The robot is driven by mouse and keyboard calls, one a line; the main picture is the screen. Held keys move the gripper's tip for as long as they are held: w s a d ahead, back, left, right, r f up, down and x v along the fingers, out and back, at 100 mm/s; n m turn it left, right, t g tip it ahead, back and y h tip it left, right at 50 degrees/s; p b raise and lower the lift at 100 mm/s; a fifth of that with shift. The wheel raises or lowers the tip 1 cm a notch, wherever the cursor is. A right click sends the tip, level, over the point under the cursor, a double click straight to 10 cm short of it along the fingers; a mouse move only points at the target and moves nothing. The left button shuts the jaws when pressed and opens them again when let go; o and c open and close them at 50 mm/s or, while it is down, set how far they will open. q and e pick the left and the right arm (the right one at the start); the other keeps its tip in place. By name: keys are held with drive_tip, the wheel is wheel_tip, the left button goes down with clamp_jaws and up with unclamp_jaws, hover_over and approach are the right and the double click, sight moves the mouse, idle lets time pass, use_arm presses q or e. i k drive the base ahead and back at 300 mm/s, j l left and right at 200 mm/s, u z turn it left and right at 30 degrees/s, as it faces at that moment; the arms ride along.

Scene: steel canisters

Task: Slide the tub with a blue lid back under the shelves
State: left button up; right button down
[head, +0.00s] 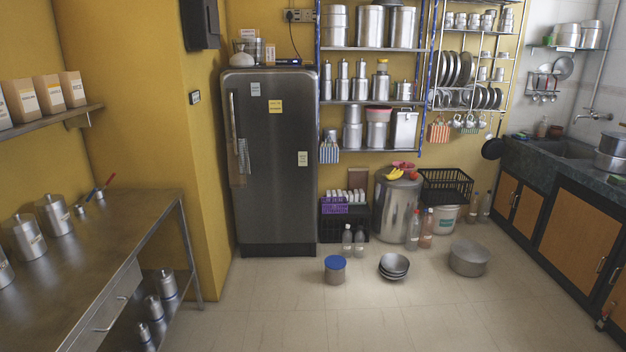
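The tub with a blue lid (335,270) stands upright on the tiled floor in the head view, in front of the fridge's right edge. Its lid is on and its body is greyish. The wall shelves (368,102) with steel canisters hang behind it, to the right of the fridge. Under them on the floor stand crates, bottles and a large steel drum. Neither of my grippers shows in the head view.
A large steel drum (398,212) and a black crate (343,229) fill the wall side. The front floor is clear.

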sight(335, 265)
drive_tip(key=i, duration=2.15)
